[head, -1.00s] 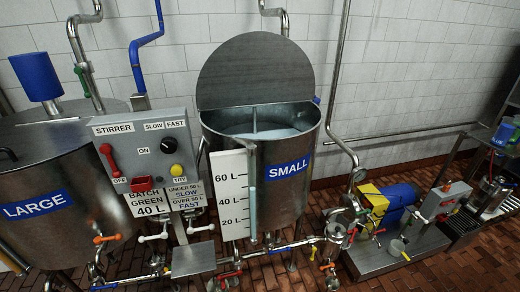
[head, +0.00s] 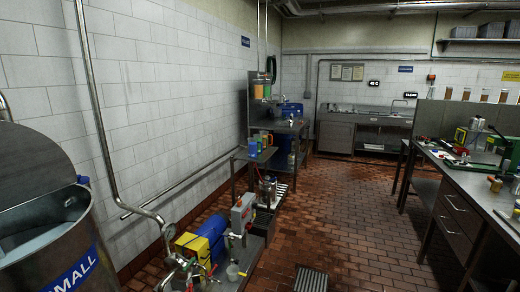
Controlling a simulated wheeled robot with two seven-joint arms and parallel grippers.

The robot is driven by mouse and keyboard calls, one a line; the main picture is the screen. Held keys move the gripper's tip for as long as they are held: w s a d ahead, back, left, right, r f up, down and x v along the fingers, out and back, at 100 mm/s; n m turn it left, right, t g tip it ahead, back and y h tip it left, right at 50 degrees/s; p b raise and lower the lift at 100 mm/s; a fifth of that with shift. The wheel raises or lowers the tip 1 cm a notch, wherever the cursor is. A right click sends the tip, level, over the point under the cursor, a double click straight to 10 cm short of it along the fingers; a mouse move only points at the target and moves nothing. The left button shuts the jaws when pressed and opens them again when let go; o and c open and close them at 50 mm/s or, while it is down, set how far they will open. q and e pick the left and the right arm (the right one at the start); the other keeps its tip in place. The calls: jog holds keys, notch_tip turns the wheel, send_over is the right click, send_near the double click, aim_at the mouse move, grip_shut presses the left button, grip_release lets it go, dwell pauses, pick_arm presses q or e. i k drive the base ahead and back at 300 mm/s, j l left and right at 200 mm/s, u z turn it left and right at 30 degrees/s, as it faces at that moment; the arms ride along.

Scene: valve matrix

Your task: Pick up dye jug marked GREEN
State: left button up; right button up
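Several small coloured jug-like containers stand close together on a dark metal stand (head: 238,157) by the left wall, some way off in the head view. One looks blue (head: 253,147), with green and orange ones (head: 265,140) beside it. Any lettering on them is too small to read, so I cannot tell which one is marked GREEN. Neither of my grippers is in view.
The SMALL tank (head: 45,240) stands at the near left, with a yellow and blue pump (head: 200,245) beyond it. A workbench (head: 470,185) runs along the right. The brick floor (head: 340,210) between is largely clear, with a grate (head: 311,279) in front.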

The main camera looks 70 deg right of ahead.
aim_at(260, 138)
jog(key=z, duration=2.45)
jog(key=i+z, duration=0.3)
jog(key=i, duration=1.4)
